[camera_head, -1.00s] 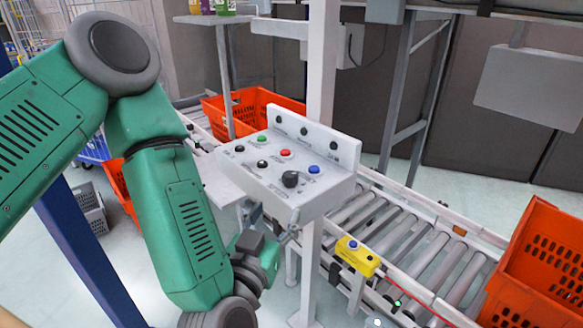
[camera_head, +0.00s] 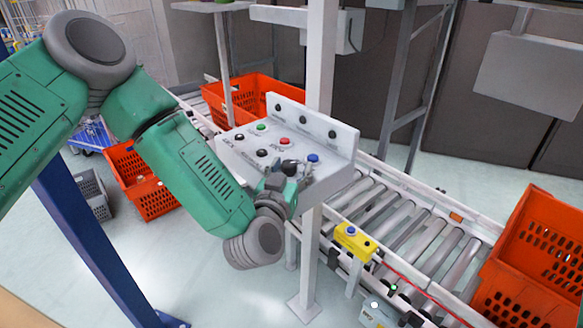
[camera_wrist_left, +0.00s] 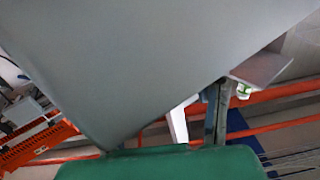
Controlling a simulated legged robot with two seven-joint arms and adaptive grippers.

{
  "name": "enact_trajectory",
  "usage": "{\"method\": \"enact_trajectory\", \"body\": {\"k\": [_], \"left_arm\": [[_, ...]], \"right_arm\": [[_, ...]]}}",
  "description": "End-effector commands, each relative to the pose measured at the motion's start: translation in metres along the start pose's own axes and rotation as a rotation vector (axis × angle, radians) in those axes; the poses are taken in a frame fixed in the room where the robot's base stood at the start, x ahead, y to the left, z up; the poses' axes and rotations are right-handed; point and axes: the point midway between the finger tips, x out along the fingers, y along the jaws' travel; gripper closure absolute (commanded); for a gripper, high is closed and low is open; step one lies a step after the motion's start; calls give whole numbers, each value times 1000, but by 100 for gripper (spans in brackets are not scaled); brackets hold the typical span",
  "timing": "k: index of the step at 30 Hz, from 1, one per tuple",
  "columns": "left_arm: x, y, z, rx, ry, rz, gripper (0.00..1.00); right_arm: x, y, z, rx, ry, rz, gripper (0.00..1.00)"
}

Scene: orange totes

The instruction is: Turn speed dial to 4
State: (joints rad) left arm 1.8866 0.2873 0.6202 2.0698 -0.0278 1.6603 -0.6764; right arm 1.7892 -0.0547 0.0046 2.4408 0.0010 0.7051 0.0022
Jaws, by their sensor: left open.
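The white control panel (camera_head: 238,152) stands on a post in the head view, with red, green, blue and black buttons on its sloped face. The speed dial (camera_head: 289,167), a black knob near the panel's front right, is partly covered by my left gripper (camera_head: 297,174). The left gripper is open, with its fingers over the panel front beside the dial. I cannot tell whether they touch it. The dial's pointer and markings are hidden or too small to read. My right gripper is not in view.
A blue button (camera_head: 313,158) sits close to the right of the gripper. A yellow button box (camera_head: 352,240) is below on the roller conveyor (camera_head: 405,230). Orange totes stand at the right (camera_head: 535,260) and behind the panel (camera_head: 262,88). A large grey surface (camera_wrist_left: 150,60) fills much of the left wrist view.

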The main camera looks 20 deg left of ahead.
Motion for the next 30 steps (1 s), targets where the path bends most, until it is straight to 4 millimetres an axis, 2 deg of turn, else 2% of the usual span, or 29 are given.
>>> {"method": "enact_trajectory", "body": {"k": [2, 6, 20, 30], "left_arm": [[0, 0, 0, 0, 0, -1, 50], [0, 0, 0, 0, 0, 0, 100], [0, -1, 0, 2, 0, 61, 100], [0, -2, 1, 5, -1, 316, 100]], "right_arm": [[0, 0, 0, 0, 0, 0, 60], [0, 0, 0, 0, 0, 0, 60], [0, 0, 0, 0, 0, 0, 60], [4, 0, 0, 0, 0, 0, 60]]}}
